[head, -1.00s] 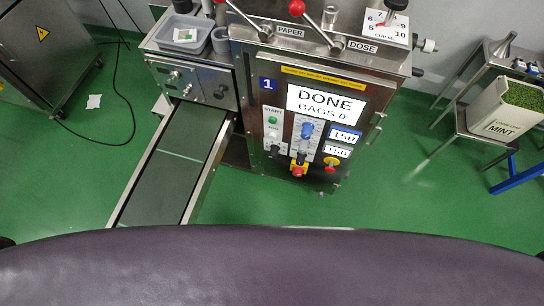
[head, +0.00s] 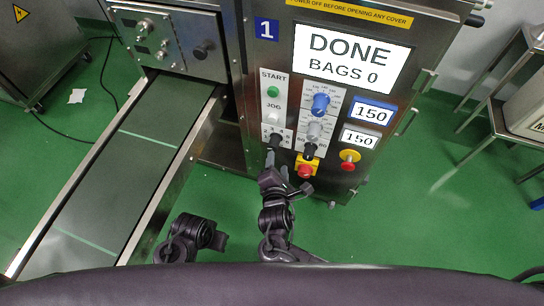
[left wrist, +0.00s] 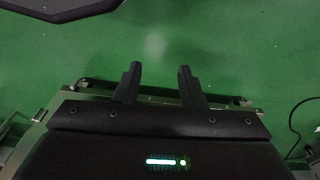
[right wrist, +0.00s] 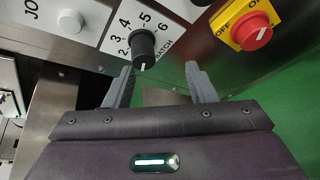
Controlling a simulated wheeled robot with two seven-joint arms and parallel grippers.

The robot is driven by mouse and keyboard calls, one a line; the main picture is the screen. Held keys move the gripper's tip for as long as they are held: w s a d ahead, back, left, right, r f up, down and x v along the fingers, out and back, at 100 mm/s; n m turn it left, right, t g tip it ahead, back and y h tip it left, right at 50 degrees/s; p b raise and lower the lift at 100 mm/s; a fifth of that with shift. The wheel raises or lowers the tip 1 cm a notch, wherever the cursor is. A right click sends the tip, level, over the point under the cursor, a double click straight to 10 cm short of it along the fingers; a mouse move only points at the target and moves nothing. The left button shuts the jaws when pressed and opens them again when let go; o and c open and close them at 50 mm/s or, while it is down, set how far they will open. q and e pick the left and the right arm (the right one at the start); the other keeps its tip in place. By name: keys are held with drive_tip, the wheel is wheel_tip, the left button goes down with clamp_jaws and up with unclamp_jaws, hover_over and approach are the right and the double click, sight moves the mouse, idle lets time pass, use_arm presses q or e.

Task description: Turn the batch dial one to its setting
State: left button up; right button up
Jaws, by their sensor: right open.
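The batch dial is a black knob (right wrist: 143,45) on a white plate marked BATCH, with numbers 2 to 6 visible around it in the right wrist view. A white mark shows at the knob's lower end. In the head view the dial (head: 274,139) sits low on machine 1's front panel. My right gripper (right wrist: 160,70) is open and empty. Its fingertips are just short of the knob, which lies nearer the left finger; contact cannot be told. My left gripper (left wrist: 158,80) is open and empty over the floor, left of the right arm in the head view.
The screen (head: 349,58) reads DONE, BAGS 0. A green start button (head: 273,91), a blue knob (head: 320,104), a grey knob (head: 315,131) and a red switch on yellow (head: 305,170) are close by. A conveyor (head: 110,190) runs at the left.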

sight(273, 149)
drive_tip(key=shift+n+t, duration=0.3)
drive_tip(key=shift+n, duration=0.4)
drive_tip(key=w+b, duration=0.1)
drive_tip(key=w, duration=0.1)
drive_tip(key=w+a+b, duration=0.1)
drive_tip(key=w, duration=0.1)
drive_tip(key=shift+w+a, duration=0.2)
drive_tip(key=shift+w, duration=0.2)
drive_tip(key=shift+b+x, duration=0.55)
drive_tip(key=shift+x, duration=0.45)
drive_tip(key=shift+w+f, duration=0.1)
drive_tip(key=shift+w, duration=0.3)
use_arm(q)
wheel_tip(273, 149, up, 7)
drive_tip(key=d, duration=0.1)
drive_tip(key=shift+d+f+t, duration=0.15)
drive_tip(key=shift+f+t, duration=0.05)
drive_tip(key=shift+t, duration=0.1)
use_arm(e)
drive_tip(key=shift+c, duration=0.2)
drive_tip(key=c, duration=0.9)
